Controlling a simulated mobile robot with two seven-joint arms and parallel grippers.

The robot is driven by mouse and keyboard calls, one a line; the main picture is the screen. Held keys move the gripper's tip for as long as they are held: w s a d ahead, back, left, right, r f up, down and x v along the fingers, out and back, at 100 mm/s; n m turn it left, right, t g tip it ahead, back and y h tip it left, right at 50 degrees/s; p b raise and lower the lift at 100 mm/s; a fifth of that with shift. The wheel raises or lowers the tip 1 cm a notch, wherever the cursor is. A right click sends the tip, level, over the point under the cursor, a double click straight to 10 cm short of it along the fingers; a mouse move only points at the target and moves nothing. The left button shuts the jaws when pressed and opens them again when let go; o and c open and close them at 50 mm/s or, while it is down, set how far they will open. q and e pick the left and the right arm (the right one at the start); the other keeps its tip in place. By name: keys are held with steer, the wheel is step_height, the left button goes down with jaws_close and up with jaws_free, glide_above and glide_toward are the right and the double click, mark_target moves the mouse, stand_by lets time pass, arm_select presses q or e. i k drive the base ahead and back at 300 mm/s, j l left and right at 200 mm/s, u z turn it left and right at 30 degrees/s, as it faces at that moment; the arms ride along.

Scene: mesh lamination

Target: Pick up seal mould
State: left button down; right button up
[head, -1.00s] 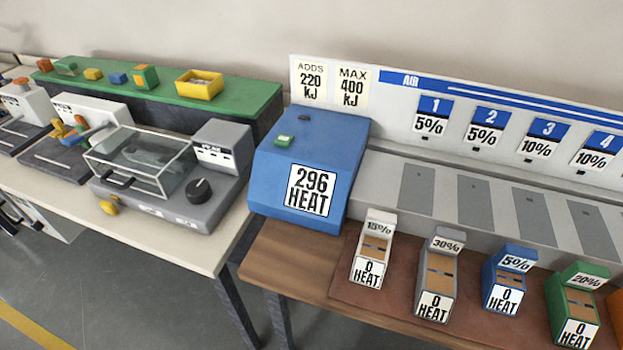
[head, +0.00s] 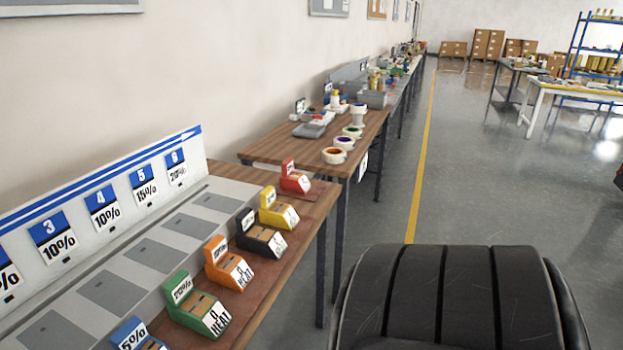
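I cannot pick out a seal mould in this view. On the near bench stand several small coloured blocks with heat labels: green (head: 197,303), orange (head: 229,263), black (head: 261,233), yellow (head: 278,208) and red (head: 295,178). Behind them is a grey panel with flat dark plates and a board (head: 107,205) numbered with percentages. The objects on the farther benches are too small to tell apart surely. Neither of my grippers is in view.
A second wooden bench (head: 290,145) with rolls of tape (head: 334,155) and small items continues along the wall. A white table (head: 573,93), blue shelving (head: 592,40) and cardboard boxes (head: 487,43) stand farther off.

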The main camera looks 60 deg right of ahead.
mark_target(290, 180)
steer(key=z, duration=2.05)
steer(key=i+l, duration=0.35)
steer(key=i, duration=0.15)
steer(key=i+l, duration=0.35)
steer(key=i+z, duration=0.05)
steer(key=i, duration=0.05)
